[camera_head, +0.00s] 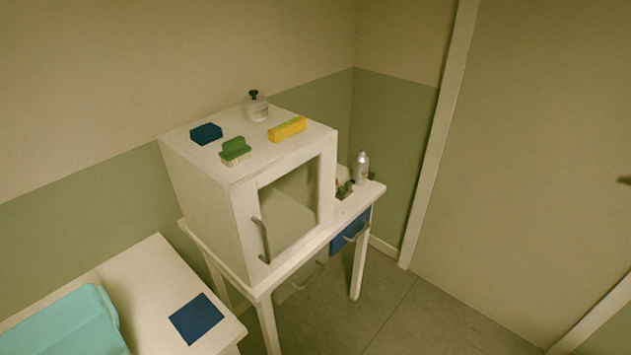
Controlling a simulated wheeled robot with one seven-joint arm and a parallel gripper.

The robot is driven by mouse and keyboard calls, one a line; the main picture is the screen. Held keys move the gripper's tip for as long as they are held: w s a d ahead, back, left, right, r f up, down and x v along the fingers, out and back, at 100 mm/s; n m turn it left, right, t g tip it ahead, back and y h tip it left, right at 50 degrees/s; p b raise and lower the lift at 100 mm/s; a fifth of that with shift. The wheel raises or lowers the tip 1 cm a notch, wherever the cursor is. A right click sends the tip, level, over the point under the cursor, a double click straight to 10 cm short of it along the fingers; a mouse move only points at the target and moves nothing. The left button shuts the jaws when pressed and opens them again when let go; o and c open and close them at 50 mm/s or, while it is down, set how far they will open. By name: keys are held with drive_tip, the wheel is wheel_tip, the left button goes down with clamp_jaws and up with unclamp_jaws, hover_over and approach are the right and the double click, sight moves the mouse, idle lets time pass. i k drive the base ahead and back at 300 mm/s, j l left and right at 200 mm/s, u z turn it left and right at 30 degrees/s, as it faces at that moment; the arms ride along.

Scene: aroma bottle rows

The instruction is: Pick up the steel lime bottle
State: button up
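A small silver-grey steel bottle (361,168) stands upright at the right end of the white table (372,193), to the right of the white cabinet. Its label is too small to read, so I cannot confirm it is the lime one. Small dark and reddish items (345,188) sit close to its left, partly hidden by the cabinet. My gripper is not in view.
The white cabinet (205,195) with a glass-fronted door carries a blue block (206,133), a green brush (235,149), a yellow sponge (287,129) and a clear dark-topped bottle (257,108). Floor (430,315) is clear at right.

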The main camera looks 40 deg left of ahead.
sight(361, 160)
drive_tip(key=i+l+u, duration=0.1)
drive_tip(key=i+u, duration=0.35)
drive_tip(key=i+l+u, duration=0.15)
drive_tip(key=u, duration=0.35)
drive_tip(key=i+l+u, duration=0.6)
drive_tip(key=l+u, duration=0.15)
drive_tip(key=u, duration=0.2)
drive_tip(key=i+l+u, duration=0.15)
drive_tip(key=l+u, duration=0.8)
drive_tip(key=i+l+u, duration=0.1)
drive_tip(key=i+u, duration=0.25)
drive_tip(key=i+l+u, duration=0.1)
drive_tip(key=u, duration=0.25)
drive_tip(key=i+l+u, duration=0.3)
drive_tip(key=k, duration=0.1)
